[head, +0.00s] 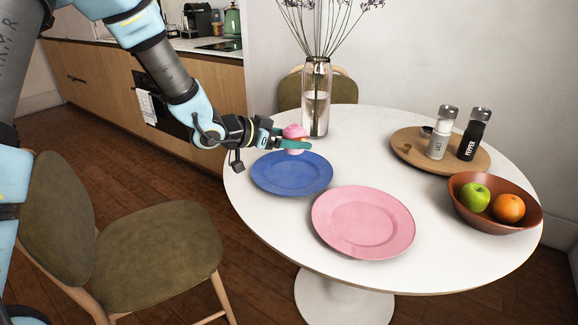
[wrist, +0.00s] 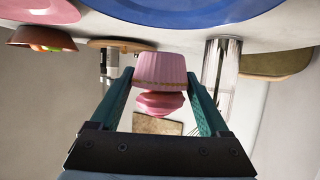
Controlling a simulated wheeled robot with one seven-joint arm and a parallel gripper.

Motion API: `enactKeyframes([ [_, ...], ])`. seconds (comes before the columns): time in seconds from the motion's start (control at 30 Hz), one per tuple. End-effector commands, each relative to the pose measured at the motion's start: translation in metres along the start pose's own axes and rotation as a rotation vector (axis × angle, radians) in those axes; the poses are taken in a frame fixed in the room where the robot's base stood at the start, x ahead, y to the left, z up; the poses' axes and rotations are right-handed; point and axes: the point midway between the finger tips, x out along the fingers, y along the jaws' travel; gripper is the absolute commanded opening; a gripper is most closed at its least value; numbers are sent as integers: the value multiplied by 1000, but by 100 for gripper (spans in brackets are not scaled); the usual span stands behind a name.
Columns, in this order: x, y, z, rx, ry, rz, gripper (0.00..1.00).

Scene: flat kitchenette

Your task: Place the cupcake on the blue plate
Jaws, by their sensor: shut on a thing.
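The pink cupcake (head: 294,132) is held in my gripper (head: 290,142) at the back edge of the blue plate in the head view. In the wrist view the cupcake (wrist: 160,78) sits between the two green fingers of my gripper (wrist: 160,85), which are shut on its sides. The wrist view appears upside down, with the cupcake's wrapper toward the top. I cannot tell the exact gap between cupcake and plate.
A pink plate (head: 362,224) lies in front right of the blue one. A glass vase (head: 316,98) with stems stands close behind the cupcake. A wooden board (head: 408,150) holds salt and pepper mills. A brown bowl (head: 520,224) holds an apple and an orange. Chairs stand around the table.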

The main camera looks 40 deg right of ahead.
Motion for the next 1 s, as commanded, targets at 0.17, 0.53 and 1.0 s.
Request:
enactKeyframes([
  [0.17, 10, -1, 25, -2, 0, -2, 66],
  [0.53, 24, 0, 61, -3, 0, -2, 66],
  [1.0, 27, -1, 66, 0, 1, -3, 86],
])
